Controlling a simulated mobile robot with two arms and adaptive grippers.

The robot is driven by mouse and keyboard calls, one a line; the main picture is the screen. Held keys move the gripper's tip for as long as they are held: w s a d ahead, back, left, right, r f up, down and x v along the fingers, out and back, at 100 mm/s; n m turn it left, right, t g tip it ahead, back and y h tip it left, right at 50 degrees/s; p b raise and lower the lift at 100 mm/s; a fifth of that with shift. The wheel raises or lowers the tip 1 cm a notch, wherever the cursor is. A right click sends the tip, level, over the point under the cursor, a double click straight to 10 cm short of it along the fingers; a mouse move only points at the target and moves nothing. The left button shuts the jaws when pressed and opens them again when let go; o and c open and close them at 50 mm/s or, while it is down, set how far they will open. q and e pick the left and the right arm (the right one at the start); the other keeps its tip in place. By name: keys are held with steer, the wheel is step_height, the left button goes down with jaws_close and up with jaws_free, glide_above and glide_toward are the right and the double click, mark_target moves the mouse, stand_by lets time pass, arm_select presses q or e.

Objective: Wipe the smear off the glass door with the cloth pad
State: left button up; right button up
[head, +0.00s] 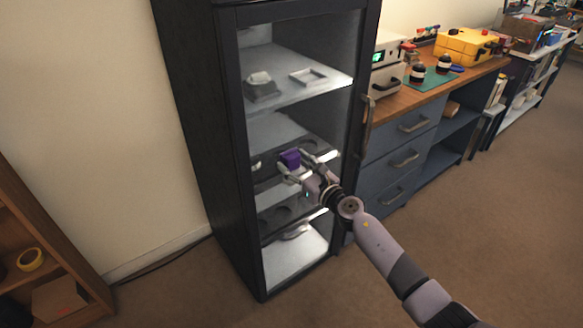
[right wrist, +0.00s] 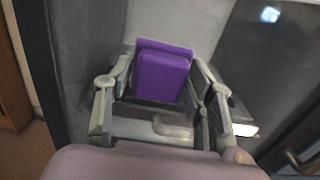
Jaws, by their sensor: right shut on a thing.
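The purple cloth pad (head: 290,158) is held between the fingers of my right gripper (head: 297,163), in front of the glass door of the dark cabinet (head: 264,235). In the right wrist view the pad (right wrist: 163,76) sits upright between the two grey fingers, which are shut on it. The pad is at or very near the glass; I cannot tell whether it touches. The glass door is closed, with a dark frame and a handle (head: 367,123) on its right side. I cannot clearly make out the smear on the glass. My left gripper is not in view.
Shelves behind the glass hold small items, including a white tray (head: 307,76). A blue drawer bench (head: 405,150) with a wooden top stands to the right of the cabinet. A wooden shelf (head: 40,240) is at the left. The floor in front is clear.

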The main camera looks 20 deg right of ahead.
steer(key=shift+w+d, duration=0.2)
steer(key=shift+d, duration=0.3)
steer(key=shift+a+r, duration=0.15)
steer(key=shift+a, duration=0.15)
steer(key=shift+s+a+p, duration=0.3)
steer(key=shift+a+p, duration=0.05)
steer(key=shift+a, duration=0.5)
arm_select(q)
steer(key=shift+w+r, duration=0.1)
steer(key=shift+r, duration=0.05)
